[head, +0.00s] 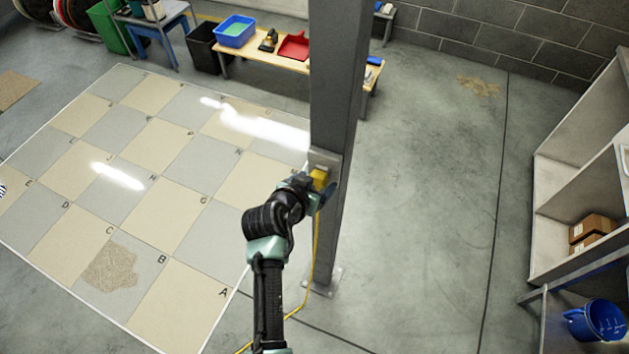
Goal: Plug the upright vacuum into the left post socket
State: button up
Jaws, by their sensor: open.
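My gripper (321,186) is at the grey post, at the height of the socket plate. A yellow plug (319,178) sits at the socket plate (327,157) on the post (337,80), between or right beside my fingers. Its yellow cord (316,250) hangs down along the post to the floor. My gripper is open around or beside the plug; the fingers are partly hidden by my wrist. I cannot tell how deep the plug sits in the socket. The upright vacuum is not recognisable in view.
A checkered lettered floor (190,220) with a beige debris patch (110,267) lies left of the post. A low bench (262,58) with a blue tub (236,31) and red dustpan (293,46) stands behind. Shelves (575,150) and a blue bucket (597,320) are at right.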

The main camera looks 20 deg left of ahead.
jog(key=b+v, duration=0.1)
jog(key=v, duration=1.2)
jog(key=shift+b, duration=0.35)
